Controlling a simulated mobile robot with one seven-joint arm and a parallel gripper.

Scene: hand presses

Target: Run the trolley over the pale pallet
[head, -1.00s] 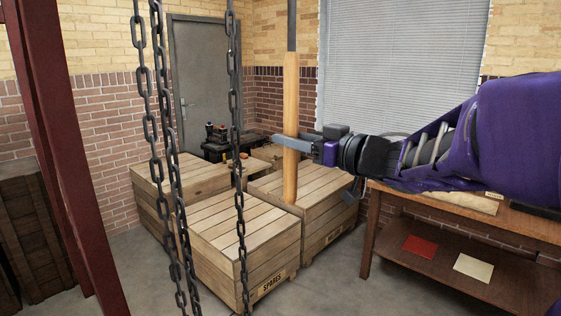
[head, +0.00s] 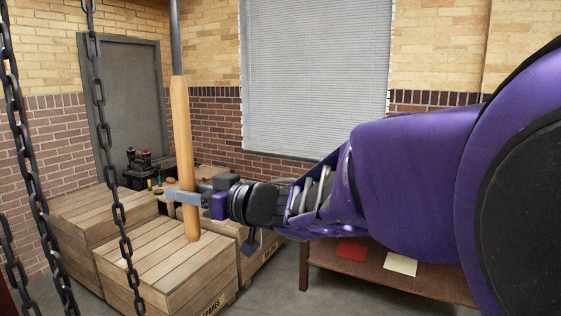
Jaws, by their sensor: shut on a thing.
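My gripper (head: 183,197) is shut around a pale wooden pole (head: 182,125) left of centre. The pole is nearly upright and hangs from a dark rod (head: 175,38) that runs out of the top of the picture. The pole's lower end shows in front of the near crate's top; I cannot tell whether it touches. No trolley body is in view; whatever the rod hangs from is above the picture. I cannot make out a pale pallet among the pale wooden crates.
A near crate (head: 150,262) marked "SPARES" and other pale crates (head: 80,216) stand at lower left. Dark chains (head: 102,100) hang in front of them. A low table (head: 325,265) with red and cream sheets is under my arm. A door (head: 128,95) is behind.

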